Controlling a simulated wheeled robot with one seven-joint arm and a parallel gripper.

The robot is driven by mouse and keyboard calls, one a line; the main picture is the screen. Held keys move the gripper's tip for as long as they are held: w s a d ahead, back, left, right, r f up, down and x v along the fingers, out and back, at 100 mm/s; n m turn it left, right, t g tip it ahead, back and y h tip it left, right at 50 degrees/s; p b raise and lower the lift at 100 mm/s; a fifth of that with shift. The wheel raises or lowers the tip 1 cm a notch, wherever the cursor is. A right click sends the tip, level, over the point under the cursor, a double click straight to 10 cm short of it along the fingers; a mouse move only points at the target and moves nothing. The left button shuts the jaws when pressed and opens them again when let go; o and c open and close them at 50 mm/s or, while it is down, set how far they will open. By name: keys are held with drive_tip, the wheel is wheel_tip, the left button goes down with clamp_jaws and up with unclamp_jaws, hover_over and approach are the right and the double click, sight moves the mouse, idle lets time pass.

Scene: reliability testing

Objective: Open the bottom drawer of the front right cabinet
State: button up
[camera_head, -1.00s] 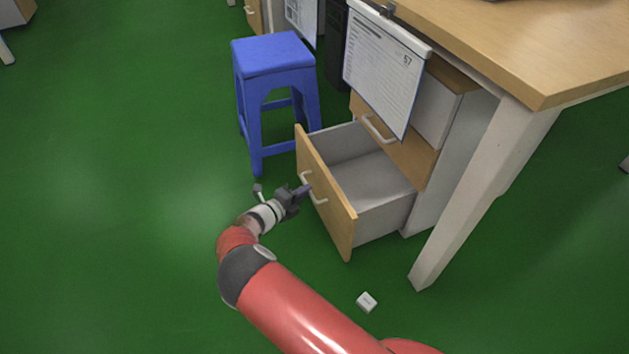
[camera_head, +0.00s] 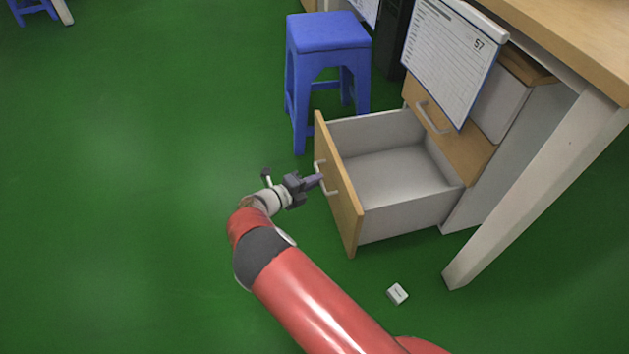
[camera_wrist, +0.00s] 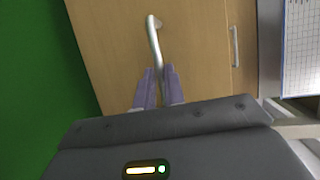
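The bottom drawer (camera_head: 345,195) of the wooden-fronted cabinet is pulled far out, and its grey inside (camera_head: 400,176) looks empty. Its silver handle (camera_wrist: 153,38) runs down between my gripper's fingers (camera_wrist: 160,88) in the wrist view. My gripper (camera_head: 315,181) is at the drawer front in the head view, with its purple fingers closed around the handle. The lower part of the handle is hidden by the fingers. The cabinet's upper drawer (camera_head: 455,135) is shut and has its own handle (camera_head: 432,118).
A blue stool (camera_head: 328,35) stands just behind the open drawer. A clipboard sheet (camera_head: 450,60) hangs from the desk (camera_head: 575,30) over the cabinet. A desk leg (camera_head: 530,190) is at right, and a small white block (camera_head: 397,294) lies on the floor.

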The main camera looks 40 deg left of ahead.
drive_tip(key=o, duration=0.4)
drive_tip(key=v, duration=0.7)
drive_tip(key=shift+s+p, duration=0.4)
drive_tip(key=shift+a+r, duration=0.1)
